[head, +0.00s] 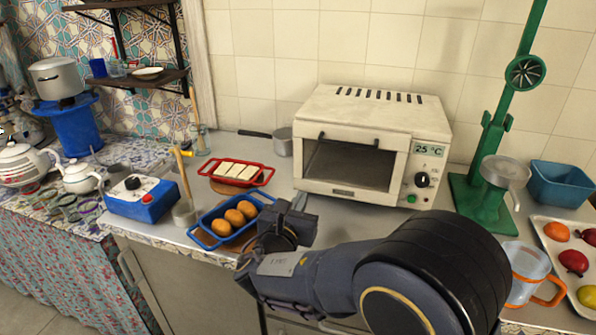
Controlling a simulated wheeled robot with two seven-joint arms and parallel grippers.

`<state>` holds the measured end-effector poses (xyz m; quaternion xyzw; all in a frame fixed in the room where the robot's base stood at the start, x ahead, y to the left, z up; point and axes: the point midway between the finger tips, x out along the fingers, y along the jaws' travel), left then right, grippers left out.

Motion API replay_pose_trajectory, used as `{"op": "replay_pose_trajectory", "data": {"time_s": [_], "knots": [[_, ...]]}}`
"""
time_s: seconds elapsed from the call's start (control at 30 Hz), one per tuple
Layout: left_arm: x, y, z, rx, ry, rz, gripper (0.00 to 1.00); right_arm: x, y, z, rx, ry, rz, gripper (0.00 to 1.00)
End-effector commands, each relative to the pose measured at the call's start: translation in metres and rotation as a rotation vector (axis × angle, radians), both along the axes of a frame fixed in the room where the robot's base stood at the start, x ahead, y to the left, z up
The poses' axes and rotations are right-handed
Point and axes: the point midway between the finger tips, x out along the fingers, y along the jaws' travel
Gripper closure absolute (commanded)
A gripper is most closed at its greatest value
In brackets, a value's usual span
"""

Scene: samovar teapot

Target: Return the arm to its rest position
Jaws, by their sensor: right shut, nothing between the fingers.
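My right arm (330,280) reaches in from the lower right, across the front of the metal counter. Its right gripper (288,222) is shut and empty, in front of the white toaster oven (372,145). In the picture it is just right of the blue tray (197,235) with brown buns (230,217) and covers part of that tray's right end. I cannot tell whether it touches the tray. My left gripper is not in view.
A red tray (262,180) with pale slices lies behind the buns. A blue box (145,202) and teapots (80,178) stand left. Right are a green juicer stand (470,195), an orange-handled jug (535,265) and a fruit tray (545,222). Bare counter shows before the oven.

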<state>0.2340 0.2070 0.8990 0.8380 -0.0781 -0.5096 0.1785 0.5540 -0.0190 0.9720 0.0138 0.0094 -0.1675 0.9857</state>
Motion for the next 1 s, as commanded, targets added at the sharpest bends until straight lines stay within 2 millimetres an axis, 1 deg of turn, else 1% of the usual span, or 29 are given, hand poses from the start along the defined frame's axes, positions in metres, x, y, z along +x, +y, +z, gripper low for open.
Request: {"op": "replay_pose_trajectory", "data": {"time_s": [0.07, 0.13, 0.17, 0.2, 0.23, 0.27, 0.3, 0.33, 0.37, 0.4, 0.43, 0.47, 0.5, 0.57, 0.6, 0.7, 0.8, 0.93, 0.97, 1.0], "knots": [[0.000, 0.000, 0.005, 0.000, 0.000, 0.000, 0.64, -0.003, -0.029, 0.003, 0.086, 0.030, -0.066, 1.00], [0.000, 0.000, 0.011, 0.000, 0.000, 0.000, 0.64, -0.009, -0.067, 0.003, 0.216, 0.072, -0.163, 1.00], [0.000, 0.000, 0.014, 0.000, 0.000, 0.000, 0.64, -0.015, -0.087, 0.001, 0.290, 0.093, -0.215, 1.00], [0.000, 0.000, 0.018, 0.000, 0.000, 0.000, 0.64, -0.025, -0.115, -0.001, 0.400, 0.120, -0.295, 1.00], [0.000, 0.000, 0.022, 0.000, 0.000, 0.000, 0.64, -0.035, -0.136, -0.004, 0.490, 0.140, -0.362, 1.00], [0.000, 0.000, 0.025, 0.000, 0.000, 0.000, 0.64, -0.047, -0.156, -0.007, 0.589, 0.159, -0.431, 1.00], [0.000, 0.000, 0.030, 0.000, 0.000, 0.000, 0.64, -0.065, -0.180, -0.011, 0.724, 0.178, -0.528, 1.00], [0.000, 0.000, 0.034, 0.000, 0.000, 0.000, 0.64, -0.081, -0.197, -0.014, 0.831, 0.190, -0.605, 1.00], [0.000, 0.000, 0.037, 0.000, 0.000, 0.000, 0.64, -0.097, -0.210, -0.018, 0.938, 0.197, -0.677, 1.00], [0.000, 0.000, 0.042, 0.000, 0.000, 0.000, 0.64, -0.120, -0.225, -0.021, 1.076, 0.202, -0.776, 1.00], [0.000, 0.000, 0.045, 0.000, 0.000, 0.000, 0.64, -0.137, -0.233, -0.023, 1.181, 0.201, -0.849, 1.00], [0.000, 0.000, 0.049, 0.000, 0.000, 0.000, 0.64, -0.154, -0.239, -0.025, 1.285, 0.198, -0.919, 1.00], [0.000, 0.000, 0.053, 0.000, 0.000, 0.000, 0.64, -0.176, -0.245, -0.026, 1.422, 0.187, -1.013, 1.00], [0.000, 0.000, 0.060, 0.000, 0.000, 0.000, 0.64, -0.207, -0.247, -0.025, 1.627, 0.162, -1.148, 1.00], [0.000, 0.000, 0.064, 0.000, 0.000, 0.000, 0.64, -0.227, -0.246, -0.023, 1.761, 0.138, -1.237, 1.00], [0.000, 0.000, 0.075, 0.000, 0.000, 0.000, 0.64, -0.268, -0.233, -0.013, 2.084, 0.058, -1.434, 1.00], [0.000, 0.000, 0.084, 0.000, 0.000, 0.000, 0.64, -0.295, -0.216, -0.001, 2.363, -0.032, -1.590, 1.00], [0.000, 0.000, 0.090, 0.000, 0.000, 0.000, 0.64, -0.313, -0.198, 0.012, 2.620, -0.130, -1.715, 1.00], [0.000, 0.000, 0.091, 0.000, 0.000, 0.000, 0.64, -0.315, -0.195, 0.014, -2.598, 0.143, 1.693, 1.00], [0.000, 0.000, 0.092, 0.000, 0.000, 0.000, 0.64, -0.317, -0.192, 0.016, -2.563, 0.154, 1.662, 1.00]]}}
